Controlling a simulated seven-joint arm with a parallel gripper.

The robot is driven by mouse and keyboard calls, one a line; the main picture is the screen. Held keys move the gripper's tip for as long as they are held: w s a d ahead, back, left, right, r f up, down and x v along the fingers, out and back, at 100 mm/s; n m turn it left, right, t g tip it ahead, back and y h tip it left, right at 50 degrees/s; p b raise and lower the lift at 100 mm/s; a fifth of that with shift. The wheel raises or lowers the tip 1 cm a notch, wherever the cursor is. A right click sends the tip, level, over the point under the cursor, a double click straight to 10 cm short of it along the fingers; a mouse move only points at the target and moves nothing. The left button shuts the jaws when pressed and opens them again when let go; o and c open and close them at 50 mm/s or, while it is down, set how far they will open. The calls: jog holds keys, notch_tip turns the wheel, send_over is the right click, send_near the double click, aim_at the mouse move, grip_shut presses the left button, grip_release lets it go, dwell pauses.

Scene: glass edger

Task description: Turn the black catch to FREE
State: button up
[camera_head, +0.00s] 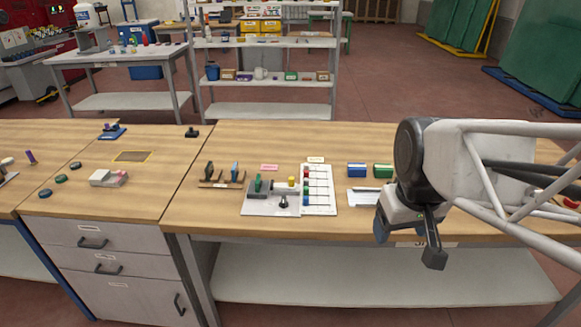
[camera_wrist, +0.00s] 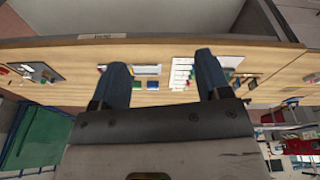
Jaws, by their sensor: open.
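A grey plate (camera_head: 262,208) lies on the wooden bench, left of my gripper in the head view. A small black part (camera_head: 283,202), which looks like the black catch, sits on its front half. A green-handled part (camera_head: 258,184) and a yellow knob (camera_head: 291,181) stand near it. Any FREE marking is too small to read. My gripper (camera_head: 408,241) hangs over the bench's front edge, well right of the plate and touching nothing. It is open and empty. In the wrist view its two fingers (camera_wrist: 160,70) stand apart, with the bench beyond them.
A white board (camera_head: 319,190) with coloured knobs adjoins the plate on the right. Blue (camera_head: 357,169) and green (camera_head: 383,170) boxes stand further right. A wooden rack (camera_head: 221,181) with upright pieces is left of the plate. The bench in front of the plate is clear.

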jog(key=w+a+n, duration=0.4)
jog(key=w, duration=0.7)
jog(key=n+g, duration=0.2)
jog(key=n, duration=1)
send_over(284, 199)
notch_tip(284, 199, down, 19)
jog(key=shift+w+f, duration=0.1)
jog(key=shift+f, duration=0.05)
jog(key=shift+f, duration=0.1)
jog(key=shift+f, duration=3.85)
jog(key=shift+c, duration=0.4)
